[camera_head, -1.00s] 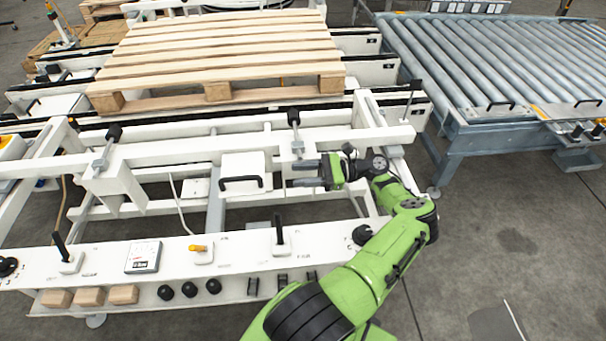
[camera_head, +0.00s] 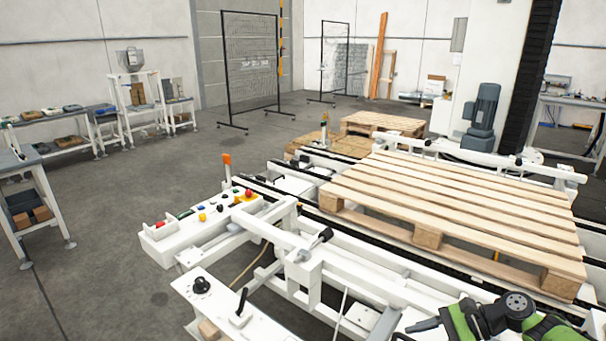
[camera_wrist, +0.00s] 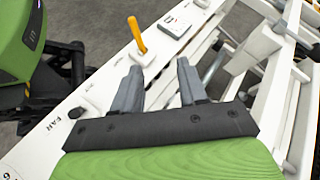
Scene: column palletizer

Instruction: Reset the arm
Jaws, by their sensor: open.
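My gripper (camera_wrist: 157,85) shows in the wrist view with its two grey fingers apart and nothing between them. It hangs above the white control panel, near an orange-handled lever (camera_wrist: 138,38) that lies beyond the left fingertip. A grey box (camera_wrist: 174,26) sits on the panel farther off. In the head view, part of my green arm shows at the lower right corner, with a dark finger (camera_head: 424,325) pointing left over the white frame. Most of the arm is outside that view.
A wooden pallet (camera_head: 455,205) lies on the conveyor frame behind the arm. A control box with coloured buttons (camera_head: 203,222) stands at its left end. White frame bars (camera_head: 340,265) run close to the gripper. Open grey floor (camera_head: 130,200) lies to the left, with workbenches and mesh screens beyond.

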